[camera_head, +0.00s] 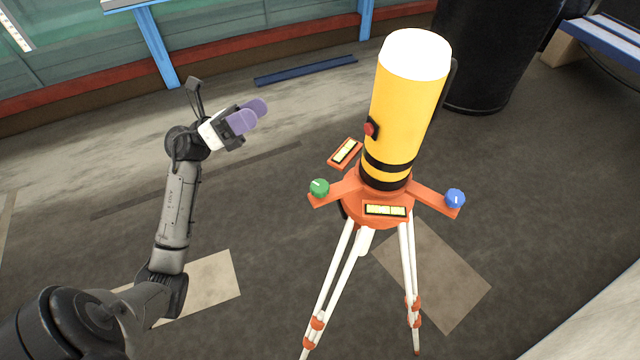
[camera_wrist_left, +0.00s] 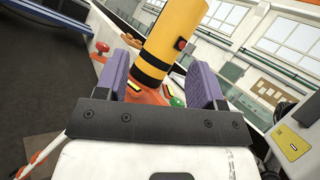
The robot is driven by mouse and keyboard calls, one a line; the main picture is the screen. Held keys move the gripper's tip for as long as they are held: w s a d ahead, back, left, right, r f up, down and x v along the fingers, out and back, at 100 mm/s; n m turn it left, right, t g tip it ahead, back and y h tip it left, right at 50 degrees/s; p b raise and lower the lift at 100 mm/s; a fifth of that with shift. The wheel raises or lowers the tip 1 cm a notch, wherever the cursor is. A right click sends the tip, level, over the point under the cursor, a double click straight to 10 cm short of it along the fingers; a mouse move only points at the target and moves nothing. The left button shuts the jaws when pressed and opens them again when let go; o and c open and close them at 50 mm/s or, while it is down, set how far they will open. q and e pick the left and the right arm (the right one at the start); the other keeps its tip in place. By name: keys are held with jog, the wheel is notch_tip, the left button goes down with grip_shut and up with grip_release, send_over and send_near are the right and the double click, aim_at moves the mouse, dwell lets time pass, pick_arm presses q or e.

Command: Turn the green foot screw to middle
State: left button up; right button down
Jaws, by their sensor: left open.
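The green foot screw (camera_head: 319,187) is a round knob with a pale mark, on the left arm of the orange tripod base (camera_head: 375,207). In the left wrist view the green screw (camera_wrist_left: 177,102) shows partly, beside the right finger. A yellow cylinder instrument (camera_head: 402,110) with a white top and a red knob stands on the base. My left gripper (camera_head: 252,116), with purple fingers, is open and empty, up and left of the green screw and apart from it. It also shows in the left wrist view (camera_wrist_left: 162,88). My right gripper is not in view.
A blue foot screw (camera_head: 455,198) is on the base's right arm. Yellow level vials sit at the front (camera_head: 386,210) and back left (camera_head: 345,152). White tripod legs (camera_head: 330,280) spread below. A black barrel (camera_head: 488,55) stands behind.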

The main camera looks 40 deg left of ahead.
aim_at(320, 186)
pick_arm(q)
jog(key=s+d+f+m+g+h, duration=0.2)
jog(key=s+d+f+m+g, duration=0.3)
jog(key=f+m+g, duration=0.35)
jog(key=shift+m+g, duration=0.75)
jog(key=shift+g, duration=0.2)
jog(key=p+x, duration=0.1)
jog(key=x, duration=0.7)
jog(key=r+p+x, duration=0.1)
jog(key=x, duration=0.3)
jog(key=shift+w+d+r+p, duration=0.1)
jog(key=shift+w+d+p, duration=0.05)
jog(key=shift+d+p, duration=0.15)
jog(key=shift+w+d, duration=0.3)
jog(key=shift+d, duration=0.4)
jog(key=c, duration=0.9)
jog(key=shift+c, duration=0.2)
jog(key=shift+y, duration=0.3)
